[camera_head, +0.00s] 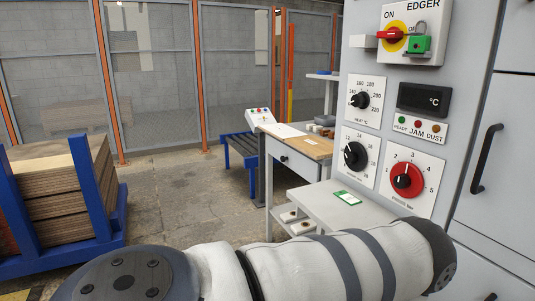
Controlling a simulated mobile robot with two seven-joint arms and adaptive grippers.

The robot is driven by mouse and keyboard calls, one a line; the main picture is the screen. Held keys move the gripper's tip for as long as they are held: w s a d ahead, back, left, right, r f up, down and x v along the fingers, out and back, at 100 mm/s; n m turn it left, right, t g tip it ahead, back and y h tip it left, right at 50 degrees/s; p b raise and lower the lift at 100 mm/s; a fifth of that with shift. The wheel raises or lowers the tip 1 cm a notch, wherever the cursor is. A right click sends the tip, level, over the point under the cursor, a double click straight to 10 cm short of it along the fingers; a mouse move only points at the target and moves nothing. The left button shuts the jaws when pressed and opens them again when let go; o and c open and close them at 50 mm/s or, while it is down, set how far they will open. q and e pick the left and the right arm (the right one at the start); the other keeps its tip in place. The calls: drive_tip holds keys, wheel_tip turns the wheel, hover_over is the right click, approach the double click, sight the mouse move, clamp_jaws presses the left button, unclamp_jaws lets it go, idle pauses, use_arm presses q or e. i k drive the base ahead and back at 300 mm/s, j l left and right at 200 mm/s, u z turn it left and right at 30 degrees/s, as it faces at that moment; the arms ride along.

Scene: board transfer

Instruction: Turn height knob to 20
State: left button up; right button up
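The control panel of the edger machine (410,145) stands at the right. Its lower-left plate carries a black knob (355,156) with a small numbered scale. The caption under it is too small to read, so I cannot confirm it is the height knob. Its white mark seems to point up and left. Above it is the black heat knob (361,100), with a scale from 140 to 220. To its right is a red-ringed knob (407,181) numbered 1 to 5. Neither of my grippers is in view. One of my white arms crosses the bottom, below the panel.
A grey shelf (375,215) with a green-and-white card (347,198) juts out below the panel. A red switch with a green padlock (419,44) is above. A wooden-topped table (310,148) stands behind. A blue rack of boards (75,240) is at left. Open floor lies between.

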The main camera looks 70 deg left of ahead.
sight(356, 155)
drive_tip(key=u, duration=1.65)
